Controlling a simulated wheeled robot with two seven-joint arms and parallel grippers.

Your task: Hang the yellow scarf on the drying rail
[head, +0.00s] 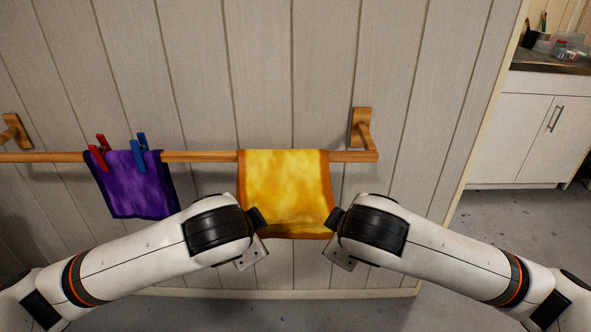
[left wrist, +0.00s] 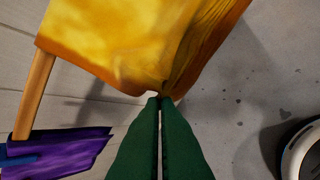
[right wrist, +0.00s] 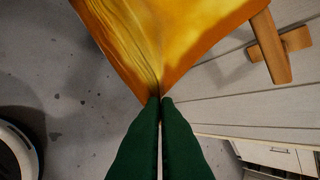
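The yellow scarf (head: 287,185) with an orange border lies over the right part of the wooden drying rail (head: 205,156) and hangs down in front of it. My left gripper (left wrist: 159,99) is shut on the scarf's lower left corner, where the cloth bunches at the fingertips. My right gripper (right wrist: 160,99) is shut on the lower right corner, which also bunches. In the head view both wrists hide the fingers. The scarf fills the upper part of the left wrist view (left wrist: 130,45) and right wrist view (right wrist: 165,40). Its back side is hidden.
A purple cloth (head: 135,190) hangs on the rail to the left, with a red clip (head: 98,158) and a blue clip (head: 139,152). The rail's right bracket (head: 361,128) is just right of the scarf. Bare rail separates the cloths. A white cabinet (head: 525,125) stands at right.

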